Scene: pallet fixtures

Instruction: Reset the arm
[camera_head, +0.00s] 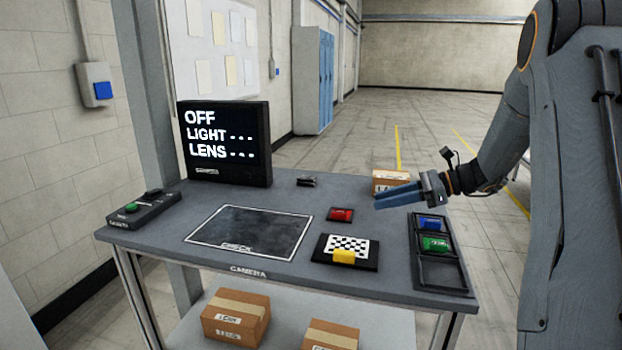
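My gripper (379,200) is at the end of my arm, which comes in from the right. Its blue fingers point left above the right rear part of the grey table (188,214), apart from the items on it. I see nothing held in it, but the gap between the fingers is too small to judge. A red block (341,214) lies just left of and below the fingers. A yellow block (344,257) sits on the front edge of a black-and-white checkered board (349,244). A black tray (442,273) at the right holds a blue block (430,223) and a green block (435,244); its front compartment looks empty.
A monitor (226,143) reads OFF, LIGHT, LENS at the back left. A control box with a green button (131,208) is at the left edge. A small dark item (307,181) lies at the back. Cardboard boxes (236,317) are on the lower shelf; another (390,181) stands behind the gripper.

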